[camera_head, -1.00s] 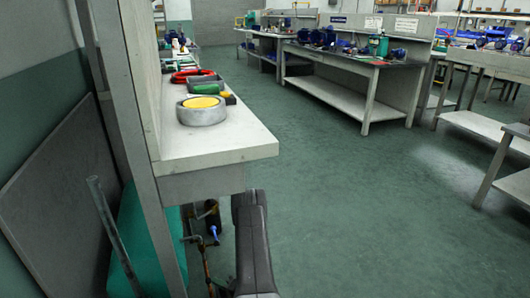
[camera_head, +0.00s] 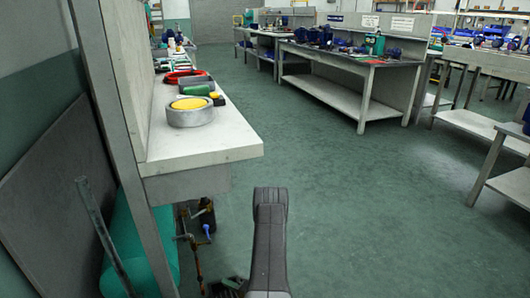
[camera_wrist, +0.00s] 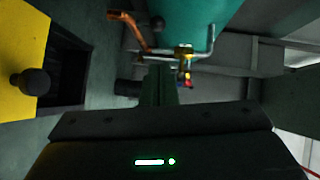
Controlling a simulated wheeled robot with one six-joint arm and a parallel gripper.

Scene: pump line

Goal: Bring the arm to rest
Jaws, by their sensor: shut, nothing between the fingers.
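My arm (camera_head: 268,235) stands up at the bottom centre of the head view, in front of the bench's near end and to its right. My gripper (camera_wrist: 158,84) shows in the wrist view as a dark body with a green light and shut, empty fingers. It points toward pipework near a teal tank (camera_wrist: 195,22). The fingers are dim against the dark background. The gripper is not clearly visible in the head view.
A bench (camera_head: 205,145) at left holds a grey ring-shaped part with a yellow centre (camera_head: 190,110). Beneath are the teal tank (camera_head: 155,245) and pipes with a blue handle (camera_head: 207,230). A metal rod (camera_head: 102,235) leans at left. Green floor (camera_head: 370,190) is clear at right.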

